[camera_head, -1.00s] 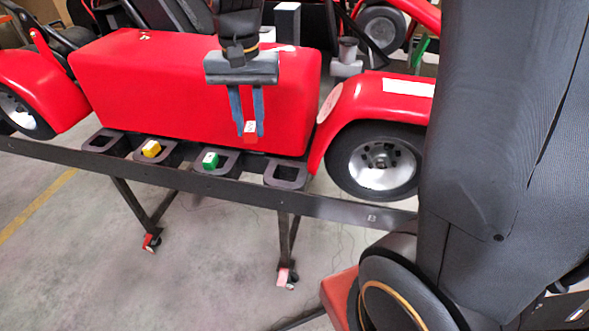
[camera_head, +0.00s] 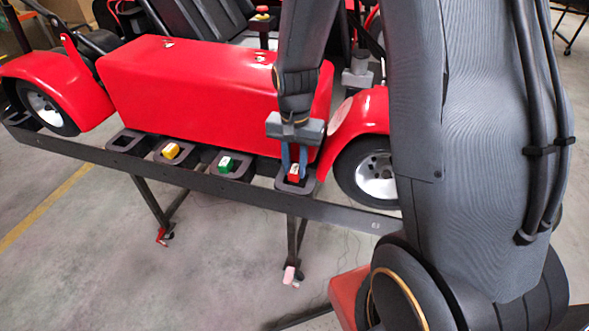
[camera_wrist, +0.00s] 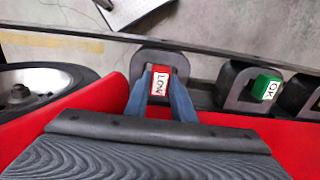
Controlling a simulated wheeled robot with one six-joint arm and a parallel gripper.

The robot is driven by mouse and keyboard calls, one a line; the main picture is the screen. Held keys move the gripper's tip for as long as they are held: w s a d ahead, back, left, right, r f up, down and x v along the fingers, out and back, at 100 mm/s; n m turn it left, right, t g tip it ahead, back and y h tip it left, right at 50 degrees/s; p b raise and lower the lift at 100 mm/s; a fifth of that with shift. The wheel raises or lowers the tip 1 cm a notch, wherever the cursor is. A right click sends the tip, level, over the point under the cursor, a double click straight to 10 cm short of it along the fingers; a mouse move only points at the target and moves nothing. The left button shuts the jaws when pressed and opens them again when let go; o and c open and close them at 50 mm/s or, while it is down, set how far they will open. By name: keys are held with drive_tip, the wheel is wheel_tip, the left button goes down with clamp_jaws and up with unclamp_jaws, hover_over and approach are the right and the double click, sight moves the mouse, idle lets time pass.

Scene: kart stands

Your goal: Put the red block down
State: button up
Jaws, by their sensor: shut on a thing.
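The red block (camera_head: 294,172) has a white label, which reads "LOW" in the wrist view (camera_wrist: 160,79). My gripper (camera_head: 293,168) is shut on it, with the blue fingers (camera_wrist: 161,88) on either side. The block is at the rightmost dark holder (camera_head: 297,187) on the rail, over or inside its opening. I cannot tell whether it touches the bottom. That holder also shows around the block in the wrist view (camera_wrist: 143,60).
A green block (camera_head: 226,164) and a yellow block (camera_head: 171,151) sit in neighbouring holders to the left. The leftmost holder (camera_head: 127,142) looks empty. The red kart body (camera_head: 200,95) stands close behind the rail (camera_head: 200,181), with a wheel (camera_head: 375,175) to the right.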

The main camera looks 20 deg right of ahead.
sight(295, 169)
drive_tip(key=shift+f, duration=0.9)
drive_tip(key=shift+f, duration=0.15)
drive_tip(key=o, duration=1)
wheel_tip(295, 169, up, 12)
drive_tip(key=b, duration=0.3)
drive_tip(key=s+f+n, duration=0.1)
drive_tip(key=s+n, duration=0.1)
drive_tip(key=s, duration=0.1)
drive_tip(key=s+f+n+t, duration=0.1)
drive_tip(key=s+n, duration=0.1)
drive_tip(key=s, duration=0.1)
drive_tip(key=s+f+n, duration=0.1)
drive_tip(key=s+n, duration=0.2)
drive_tip(key=shift+s+a+t, duration=0.15)
drive_tip(key=shift+t, duration=0.15)
